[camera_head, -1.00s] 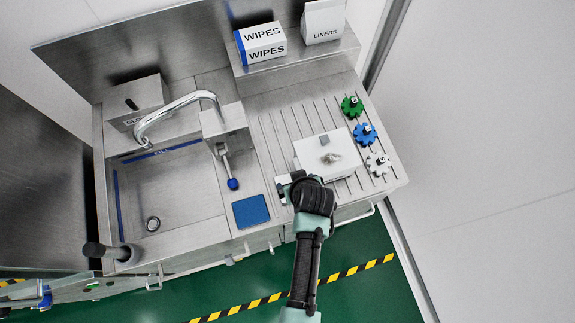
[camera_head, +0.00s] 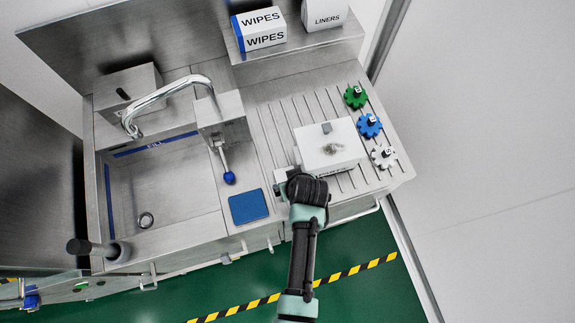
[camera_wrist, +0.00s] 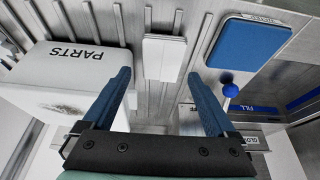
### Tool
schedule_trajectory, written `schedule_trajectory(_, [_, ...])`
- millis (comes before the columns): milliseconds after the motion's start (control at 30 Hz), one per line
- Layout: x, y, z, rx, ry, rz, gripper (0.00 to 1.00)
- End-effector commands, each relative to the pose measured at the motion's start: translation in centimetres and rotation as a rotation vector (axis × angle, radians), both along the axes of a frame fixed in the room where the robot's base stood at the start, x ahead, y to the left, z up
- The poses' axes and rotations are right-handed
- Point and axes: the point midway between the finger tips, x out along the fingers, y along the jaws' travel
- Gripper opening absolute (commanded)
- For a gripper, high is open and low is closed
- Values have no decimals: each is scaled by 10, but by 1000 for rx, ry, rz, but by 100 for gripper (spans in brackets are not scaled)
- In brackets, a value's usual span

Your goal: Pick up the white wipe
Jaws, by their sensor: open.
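The white wipe (camera_wrist: 165,57), a small folded white rectangle, lies flat on the ribbed steel counter in the wrist view. It lies between the white PARTS box and the blue pad. In the head view, a white edge of it (camera_head: 281,175) shows beside my wrist; the rest is hidden. My gripper (camera_wrist: 158,76) is open and empty. Its two blue fingers are spread wide, and in the wrist view the wipe appears just past the fingertips, between their lines. I cannot tell the height of the fingertips above the counter. In the head view my wrist hides the fingers.
The PARTS box (camera_head: 330,143) stands close beside my wrist. The blue pad (camera_head: 248,207) lies on the other side, with a blue-knobbed lever (camera_head: 229,178) behind it. Green, blue and white knobs (camera_head: 369,126) line the right edge. A WIPES box (camera_head: 260,30) stands on the shelf.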

Motion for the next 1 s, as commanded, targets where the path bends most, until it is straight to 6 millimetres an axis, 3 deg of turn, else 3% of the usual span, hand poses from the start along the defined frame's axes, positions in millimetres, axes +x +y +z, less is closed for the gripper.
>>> schedule_trajectory(267, [6,3,-13,1,-4,2,92])
schedule_trajectory(600, [19,10,-48,1,-4,2,92])
schedule_trajectory(933, [21,11,-49,1,-3,1,92])
schedule_trajectory(1000, [21,11,-48,1,-3,1,83])
